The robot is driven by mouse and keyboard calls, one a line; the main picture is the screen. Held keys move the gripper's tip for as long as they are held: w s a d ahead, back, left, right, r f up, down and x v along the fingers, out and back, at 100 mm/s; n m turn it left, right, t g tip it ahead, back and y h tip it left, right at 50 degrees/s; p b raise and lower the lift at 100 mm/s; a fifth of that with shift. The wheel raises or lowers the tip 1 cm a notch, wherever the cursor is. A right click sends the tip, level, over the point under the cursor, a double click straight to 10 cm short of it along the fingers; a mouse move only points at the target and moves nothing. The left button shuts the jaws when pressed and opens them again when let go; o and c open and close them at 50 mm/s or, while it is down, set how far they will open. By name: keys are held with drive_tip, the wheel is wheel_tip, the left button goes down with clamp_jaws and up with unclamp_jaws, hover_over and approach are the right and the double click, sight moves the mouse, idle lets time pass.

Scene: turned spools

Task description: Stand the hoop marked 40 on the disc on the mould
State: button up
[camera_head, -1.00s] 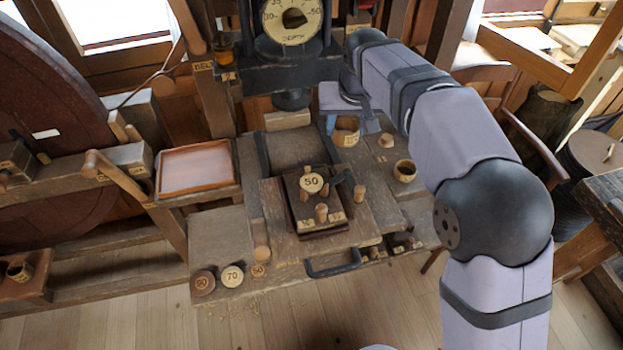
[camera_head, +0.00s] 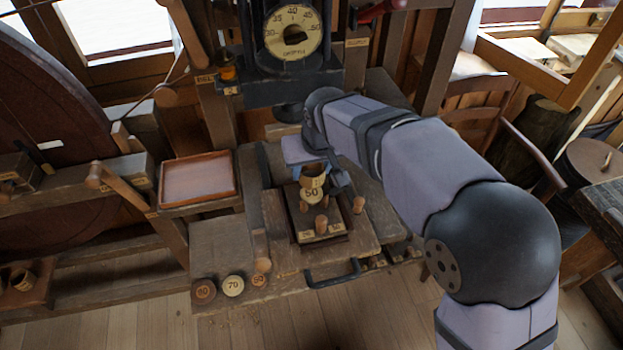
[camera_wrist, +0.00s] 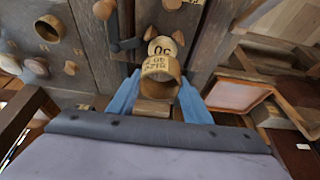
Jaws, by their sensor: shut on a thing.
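My gripper (camera_wrist: 157,98) is shut on a tan wooden hoop (camera_wrist: 160,70), its blue fingers on either side. The hoop bears dark upside-down lettering in the wrist view, too small to read surely. In the head view the hoop (camera_head: 312,177) appears just above and behind the pale disc marked 50 (camera_head: 311,197). The disc sits on the dark square mould (camera_head: 304,233) among upright wooden pegs. In the wrist view the disc (camera_wrist: 163,46) shows just beyond the hoop. I cannot tell whether hoop and disc touch.
Wooden pegs stand on the mould, one (camera_head: 321,224) near its front. Loose discs, one marked 70 (camera_head: 233,285), lie at the bench's front left. An empty reddish tray (camera_head: 198,181) is to the left. Another hoop (camera_wrist: 48,28) shows at the wrist view's left.

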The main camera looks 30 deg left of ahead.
drive_tip(key=p, duration=0.1)
hover_over(311, 193)
drive_tip(key=shift+d+f, duration=0.1)
drive_tip(key=shift+f, duration=2.3)
drive_tip(key=shift+f, duration=0.1)
drive_tip(key=shift+f, duration=0.2)
drive_tip(key=o, duration=1)
drive_tip(key=shift+r, duration=0.5)
drive_tip(key=b+v, duration=0.2)
drive_tip(key=v, duration=0.9)
drive_tip(key=shift+s+d+r+b, duration=0.2)
drive_tip(key=shift+r+b, duration=0.1)
drive_tip(key=shift+b, duration=0.1)
